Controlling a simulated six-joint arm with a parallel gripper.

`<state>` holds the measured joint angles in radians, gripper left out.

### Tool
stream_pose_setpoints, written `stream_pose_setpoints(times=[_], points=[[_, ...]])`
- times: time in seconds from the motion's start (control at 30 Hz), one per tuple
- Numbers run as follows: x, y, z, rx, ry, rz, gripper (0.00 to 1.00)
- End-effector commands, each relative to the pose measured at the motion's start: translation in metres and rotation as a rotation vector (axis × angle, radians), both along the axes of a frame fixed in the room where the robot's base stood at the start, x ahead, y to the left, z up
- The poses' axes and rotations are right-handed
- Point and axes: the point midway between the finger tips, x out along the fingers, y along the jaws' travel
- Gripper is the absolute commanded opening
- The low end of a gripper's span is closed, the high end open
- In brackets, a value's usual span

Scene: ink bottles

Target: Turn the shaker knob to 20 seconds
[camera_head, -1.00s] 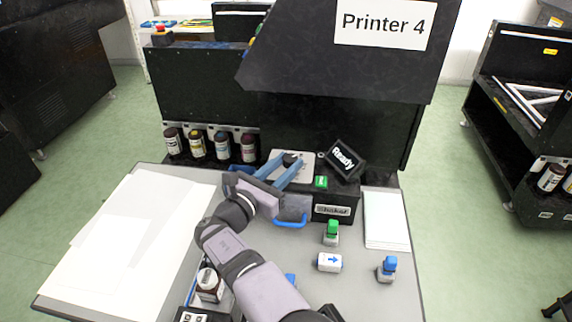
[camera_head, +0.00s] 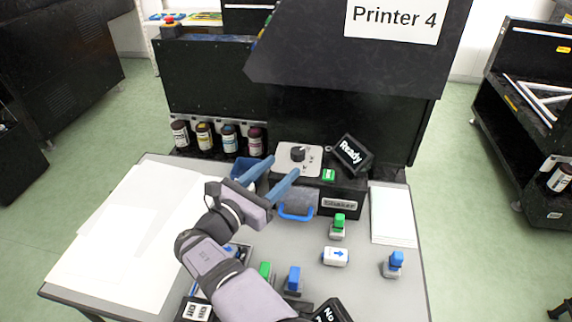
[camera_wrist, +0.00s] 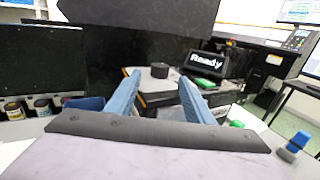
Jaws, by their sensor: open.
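The shaker (camera_head: 340,205) is a dark box at the back of the table with a labelled front. On its top is a light grey plate (camera_head: 284,164) with a black round knob (camera_head: 298,154). The knob also shows in the wrist view (camera_wrist: 160,70), beyond and between my fingers. Dial marks sit beside the knob, too small to read. My gripper (camera_head: 278,172) has two blue fingers, open and empty, in front of and left of the knob, not touching it. It also shows in the wrist view (camera_wrist: 160,88).
A black "Ready" sign (camera_head: 352,155) and a green button (camera_head: 328,175) are right of the knob. Several ink bottles (camera_head: 204,137) stand behind left. A blue handle (camera_head: 296,212) is at the shaker's front. Stamps (camera_head: 338,226) stand front right; white sheets (camera_head: 130,230) cover the left.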

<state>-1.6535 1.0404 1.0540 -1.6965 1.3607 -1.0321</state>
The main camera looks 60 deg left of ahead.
Motion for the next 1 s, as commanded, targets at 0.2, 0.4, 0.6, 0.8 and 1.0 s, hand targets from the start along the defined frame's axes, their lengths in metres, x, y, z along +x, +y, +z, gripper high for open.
stream_pose_setpoints(times=[0.2,0.4,0.6,0.8,1.0], points=[[-0.010,-0.003,0.000,0.000,0.001,0.000,0.48],[-0.010,-0.004,0.000,0.000,0.001,0.000,0.48],[0.001,-0.006,0.008,0.008,0.001,-0.017,0.48],[0.031,-0.023,0.060,0.069,0.005,-0.065,0.48],[0.057,-0.052,0.085,-0.031,-0.085,-0.042,0.48]])
